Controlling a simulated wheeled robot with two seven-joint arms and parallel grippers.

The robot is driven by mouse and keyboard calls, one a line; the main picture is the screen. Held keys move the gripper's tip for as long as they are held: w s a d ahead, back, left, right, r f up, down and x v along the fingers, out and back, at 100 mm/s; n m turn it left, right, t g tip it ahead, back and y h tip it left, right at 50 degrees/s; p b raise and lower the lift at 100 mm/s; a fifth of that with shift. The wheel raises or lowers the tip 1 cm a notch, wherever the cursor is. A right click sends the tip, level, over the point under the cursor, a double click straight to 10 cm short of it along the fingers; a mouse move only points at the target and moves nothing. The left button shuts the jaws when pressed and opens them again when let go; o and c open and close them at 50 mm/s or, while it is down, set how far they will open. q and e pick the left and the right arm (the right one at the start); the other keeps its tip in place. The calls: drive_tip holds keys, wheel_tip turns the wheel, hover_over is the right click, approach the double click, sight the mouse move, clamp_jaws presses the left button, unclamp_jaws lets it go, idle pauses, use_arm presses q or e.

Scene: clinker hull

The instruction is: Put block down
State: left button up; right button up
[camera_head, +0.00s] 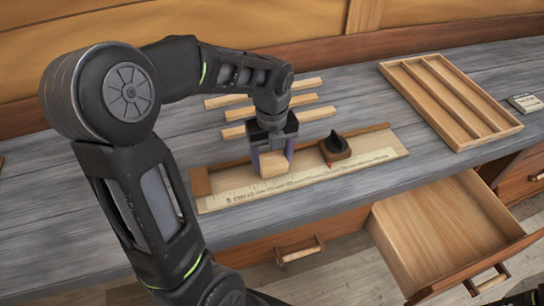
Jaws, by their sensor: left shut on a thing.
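My left gripper (272,155) points down over the bench and is shut on a small light wood block (273,166), with a finger on each side of it. The block is low over a shallow wooden board with a ruler edge (240,197). I cannot tell whether the block touches the board. The upper part of the block is partly hidden by the gripper. My right gripper does not show.
A small dark tool (336,146) sits on the board, right of the block. Three wood strips (305,116) lie behind. A slotted wooden tray (402,78) lies at back right, near a small label card (525,103). An open, empty drawer (425,225) juts out at front right.

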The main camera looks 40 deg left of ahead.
sight(272, 158)
use_arm(q)
drive_tip(key=shift+f, duration=0.2)
drive_tip(key=o, duration=1.4)
drive_tip(key=shift+r, duration=0.1)
wheel_tip(272, 158, up, 12)
drive_tip(key=shift+r, duration=0.15)
